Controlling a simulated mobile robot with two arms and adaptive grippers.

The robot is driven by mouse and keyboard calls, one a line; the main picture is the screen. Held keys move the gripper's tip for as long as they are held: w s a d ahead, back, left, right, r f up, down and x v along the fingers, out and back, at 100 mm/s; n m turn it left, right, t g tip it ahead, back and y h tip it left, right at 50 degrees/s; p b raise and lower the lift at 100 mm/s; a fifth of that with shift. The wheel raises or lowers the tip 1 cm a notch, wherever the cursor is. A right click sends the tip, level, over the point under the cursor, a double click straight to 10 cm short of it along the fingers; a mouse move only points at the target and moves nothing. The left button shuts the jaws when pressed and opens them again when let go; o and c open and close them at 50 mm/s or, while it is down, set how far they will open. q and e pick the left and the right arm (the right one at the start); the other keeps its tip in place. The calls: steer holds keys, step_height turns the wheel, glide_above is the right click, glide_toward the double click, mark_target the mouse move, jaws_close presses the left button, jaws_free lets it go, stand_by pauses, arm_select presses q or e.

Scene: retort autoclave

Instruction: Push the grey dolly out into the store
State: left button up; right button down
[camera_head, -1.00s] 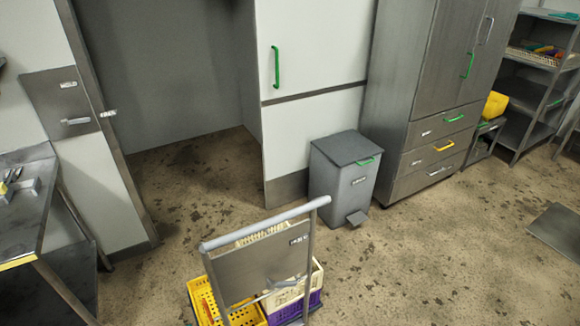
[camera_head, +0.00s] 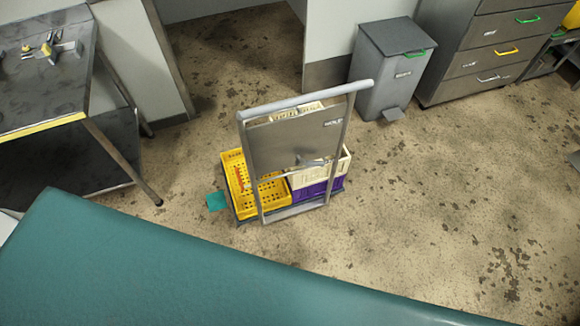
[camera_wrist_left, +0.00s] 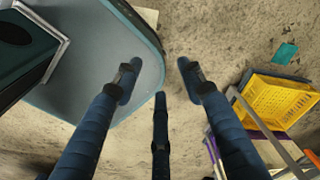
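The grey dolly (camera_head: 295,145) stands on the floor in the middle of the head view, its upright handle bar and panel facing me. It carries a yellow crate (camera_head: 237,172) at the left and a white crate (camera_head: 335,165) on a purple one (camera_head: 308,190) at the right. In the left wrist view part of the dolly frame (camera_wrist_left: 250,120) shows at the right, with the yellow crate (camera_wrist_left: 275,103). My left gripper (camera_wrist_left: 160,85) is open and empty, its fingers spread above the floor, left of the dolly and apart from it. My right gripper is out of view.
A doorway opening (camera_head: 238,50) lies behind the dolly. A grey pedal bin (camera_head: 392,70) stands right of it, beside a drawer cabinet (camera_head: 490,50). A steel table (camera_head: 50,85) stands at the left. A small teal piece (camera_head: 216,201) lies by the dolly. The floor at the right is largely clear.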

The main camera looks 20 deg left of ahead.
arm_select(q)
steer(key=shift+o, duration=0.3)
steer(key=shift+o, duration=0.9)
steer(key=shift+w, duration=0.2)
steer(key=n+t+h+b, duration=0.3)
steer(key=n+t+b, duration=0.1)
steer(key=n+t, duration=1.35)
glide_toward(306, 101)
steer(key=shift+m+t, duration=0.35)
steer(key=shift+t, duration=0.1)
steer(key=p+x, duration=0.1)
steer(key=x, duration=0.2)
steer(key=p+x, duration=0.1)
steer(key=x, duration=0.6)
steer(key=shift+f+p, duration=0.35)
steer(key=shift+p, duration=0.05)
steer(key=shift+w+d, duration=0.15)
steer(key=shift+w, duration=0.45)
